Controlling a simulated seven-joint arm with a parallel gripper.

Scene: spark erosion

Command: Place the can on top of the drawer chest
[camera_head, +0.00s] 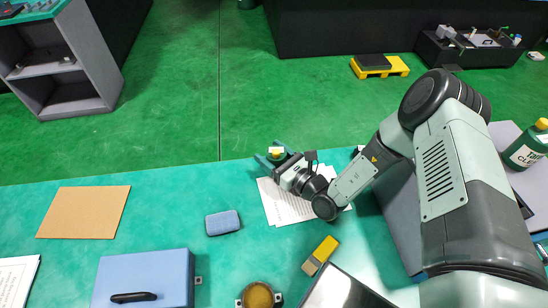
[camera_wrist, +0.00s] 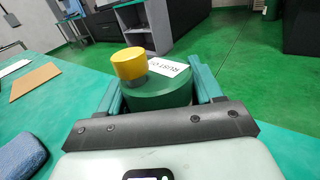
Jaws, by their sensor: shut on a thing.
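The can (camera_wrist: 157,92) is green with a yellow cap and a white label, partly readable in the wrist view. My gripper (camera_wrist: 160,88) is shut on it, with a green finger at each side of the can. In the head view the can (camera_head: 277,150) is small and partly hidden by my gripper (camera_head: 276,158), near the table's far edge. I cannot tell if its base touches the table. A grey box-like unit (camera_head: 396,222), apparently the drawer chest, stands at the right, largely hidden by my arm. No drawer fronts show clearly.
White papers (camera_head: 284,210) lie under my wrist. A blue sponge (camera_head: 222,222), brown board (camera_head: 84,212), blue case (camera_head: 145,278) with a black handle, and yellow-grey block (camera_head: 320,255) lie on the green table. A green bottle (camera_head: 525,147) stands far right.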

